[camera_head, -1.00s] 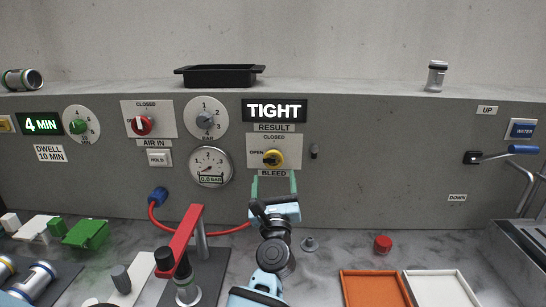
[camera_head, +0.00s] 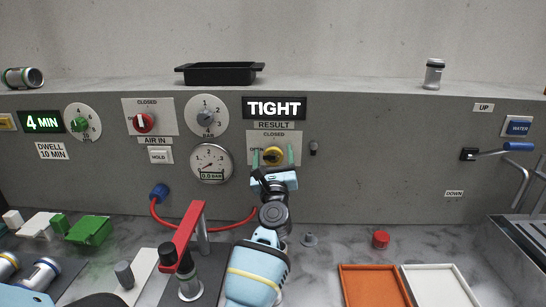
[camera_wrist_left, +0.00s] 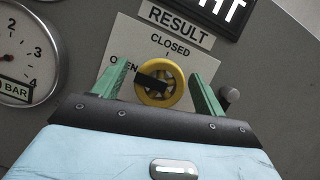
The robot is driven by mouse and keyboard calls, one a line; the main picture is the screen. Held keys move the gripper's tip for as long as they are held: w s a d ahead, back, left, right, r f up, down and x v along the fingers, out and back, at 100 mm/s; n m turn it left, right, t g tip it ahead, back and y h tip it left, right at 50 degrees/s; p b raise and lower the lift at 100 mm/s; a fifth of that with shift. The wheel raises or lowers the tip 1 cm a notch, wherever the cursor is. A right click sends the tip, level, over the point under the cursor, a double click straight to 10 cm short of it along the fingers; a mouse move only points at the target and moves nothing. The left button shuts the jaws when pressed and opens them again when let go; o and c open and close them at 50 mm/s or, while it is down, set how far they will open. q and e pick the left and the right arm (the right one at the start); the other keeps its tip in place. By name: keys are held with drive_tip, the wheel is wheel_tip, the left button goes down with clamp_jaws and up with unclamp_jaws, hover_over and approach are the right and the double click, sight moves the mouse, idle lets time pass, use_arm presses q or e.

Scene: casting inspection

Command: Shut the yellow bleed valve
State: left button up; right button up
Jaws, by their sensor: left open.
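The yellow bleed valve (camera_head: 273,155) is a round knob on the grey panel, under the RESULT sign. It also shows in the left wrist view (camera_wrist_left: 172,90), where its black handle bar points to the OPEN label at left. My left gripper (camera_head: 273,156) is open, with its green fingers on either side of the knob. In the left wrist view the gripper (camera_wrist_left: 157,88) has one finger left and one right of the knob, with gaps to it. The BLEED label is hidden behind the gripper. My right gripper is not in view.
A pressure gauge (camera_head: 211,163) reading 0.0 bar and a red air-in knob (camera_head: 143,123) are left of the valve. A small dark peg (camera_head: 313,148) sticks out close to its right. A red clamp lever (camera_head: 188,235) stands on the bench. The result display (camera_head: 274,108) reads TIGHT.

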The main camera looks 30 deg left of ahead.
use_arm(q)
drive_tip(key=shift+c, duration=0.3)
drive_tip(key=c, duration=0.9)
